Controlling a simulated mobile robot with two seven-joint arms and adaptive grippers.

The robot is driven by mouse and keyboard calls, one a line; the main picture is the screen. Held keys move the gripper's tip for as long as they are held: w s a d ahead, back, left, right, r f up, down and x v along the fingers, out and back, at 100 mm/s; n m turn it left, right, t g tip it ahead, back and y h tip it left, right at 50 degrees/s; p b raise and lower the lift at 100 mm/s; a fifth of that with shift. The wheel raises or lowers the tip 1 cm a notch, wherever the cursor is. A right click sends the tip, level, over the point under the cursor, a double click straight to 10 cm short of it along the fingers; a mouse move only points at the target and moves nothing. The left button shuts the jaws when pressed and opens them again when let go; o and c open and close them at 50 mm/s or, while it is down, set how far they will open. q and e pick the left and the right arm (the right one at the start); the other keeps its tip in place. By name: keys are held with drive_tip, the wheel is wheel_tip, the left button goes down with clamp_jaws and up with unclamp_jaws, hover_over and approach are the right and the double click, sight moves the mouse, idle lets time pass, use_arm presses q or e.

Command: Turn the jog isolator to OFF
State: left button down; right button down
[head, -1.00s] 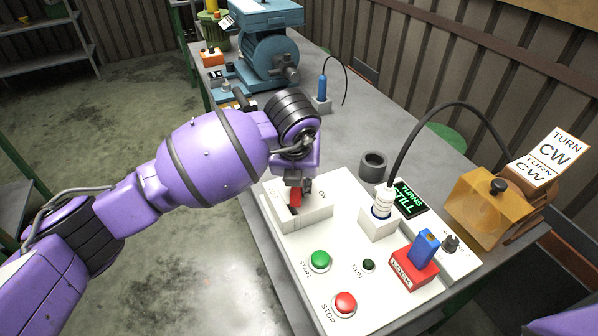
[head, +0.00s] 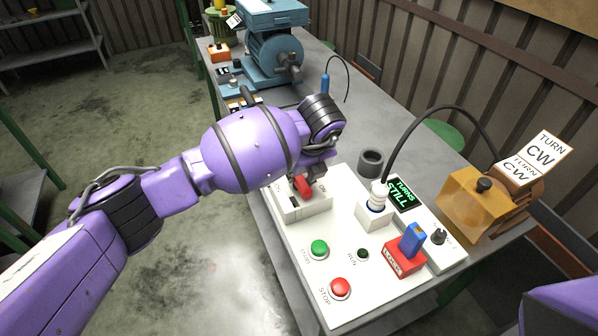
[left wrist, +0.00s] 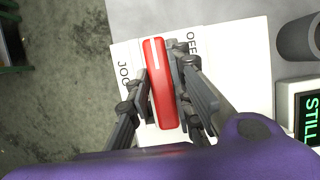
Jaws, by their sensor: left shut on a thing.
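The jog isolator is a white box (head: 312,208) at the far left corner of the white control panel in the head view. Its red handle (head: 303,187) also shows in the left wrist view (left wrist: 160,88), between the JOG label on the left and the OFF label on the right. A white line marks the handle. My left gripper (head: 308,178) is shut on the handle, one finger on each side in the left wrist view (left wrist: 158,92). In the head view the gripper partly hides the handle. My right gripper is out of sight.
The panel (head: 300,262) carries a green START button (head: 319,249), a red STOP button (head: 340,288) and a red lock block (head: 403,262). A small screen (head: 404,194) reads "TURNS STILL". A grey cup (head: 371,163) stands behind the panel; an amber guard (head: 475,207) stands right.

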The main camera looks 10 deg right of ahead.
use_arm(q)
drive_tip(key=c, duration=1.6)
unclamp_jaws()
drive_tip(key=shift+f, duration=0.1)
drive_tip(key=shift+o, duration=0.2)
drive_tip(key=a+v, duration=0.1)
drive_tip(key=v, duration=1.1)
drive_tip(key=shift+d, duration=0.45)
